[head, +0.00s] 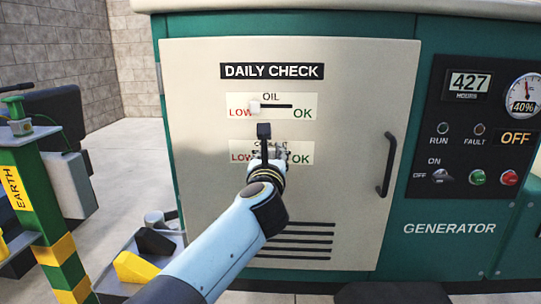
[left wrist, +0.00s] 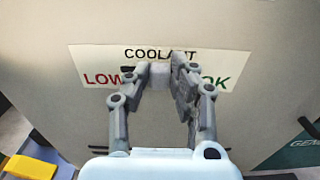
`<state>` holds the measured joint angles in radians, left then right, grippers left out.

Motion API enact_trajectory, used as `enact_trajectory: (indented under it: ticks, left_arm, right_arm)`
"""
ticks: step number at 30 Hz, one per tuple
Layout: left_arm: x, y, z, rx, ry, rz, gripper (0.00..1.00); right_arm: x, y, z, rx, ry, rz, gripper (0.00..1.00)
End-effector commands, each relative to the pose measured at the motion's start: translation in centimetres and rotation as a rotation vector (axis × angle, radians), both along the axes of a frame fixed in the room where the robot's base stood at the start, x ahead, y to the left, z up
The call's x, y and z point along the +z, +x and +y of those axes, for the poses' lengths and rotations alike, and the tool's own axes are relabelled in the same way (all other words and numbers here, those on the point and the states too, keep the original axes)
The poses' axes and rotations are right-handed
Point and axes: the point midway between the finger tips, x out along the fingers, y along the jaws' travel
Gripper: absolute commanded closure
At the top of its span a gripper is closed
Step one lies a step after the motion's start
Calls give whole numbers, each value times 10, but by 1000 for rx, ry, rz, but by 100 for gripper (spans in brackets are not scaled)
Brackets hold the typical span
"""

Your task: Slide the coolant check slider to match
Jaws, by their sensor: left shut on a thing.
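The coolant check label (left wrist: 100,58) is on the generator door, with LOW at its left and OK at its right. My left gripper (head: 267,150) is in front of it and hides much of it in the head view. In the left wrist view the fingers are shut on the pale coolant slider knob (left wrist: 160,76), between LOW and OK. The slot behind the fingers is mostly hidden. Above it, the oil check label (head: 290,99) shows a white oil slider knob (head: 255,107) at the LOW end of its black slot. My right gripper is not in view.
The door (head: 345,75) has a dark handle (head: 387,165) at right and vent slots (head: 304,239) below. A control panel (head: 475,130) is further right. A green and yellow EARTH post (head: 30,195) stands at left, with a yellow block (head: 138,269) near the floor.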

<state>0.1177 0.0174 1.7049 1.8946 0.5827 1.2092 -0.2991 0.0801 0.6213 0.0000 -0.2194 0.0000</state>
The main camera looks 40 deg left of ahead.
Motion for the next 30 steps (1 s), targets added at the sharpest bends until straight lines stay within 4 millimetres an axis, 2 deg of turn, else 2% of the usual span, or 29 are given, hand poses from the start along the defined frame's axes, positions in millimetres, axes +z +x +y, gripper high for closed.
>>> enact_trajectory:
  ticks: [7, 15, 23, 24, 28, 30]
  left_arm:
    - [0, 2, -3, 0, -1, -1, 100]
    - [-1, 20, -33, 0, -2, -1, 100]
    - [1, 21, -34, -3, 0, -1, 100]
    - [1, 21, -34, -3, 0, -1, 74]
    - [1, 21, -34, -2, 0, -1, 57]
    - [1, 21, -34, -2, 0, -1, 56]
  right_arm:
    - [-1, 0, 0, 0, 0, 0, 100]
    - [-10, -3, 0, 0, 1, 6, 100]
    - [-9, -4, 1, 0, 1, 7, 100]
    - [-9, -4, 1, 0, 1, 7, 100]
    - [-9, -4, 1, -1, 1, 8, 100]
    - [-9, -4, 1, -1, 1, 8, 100]
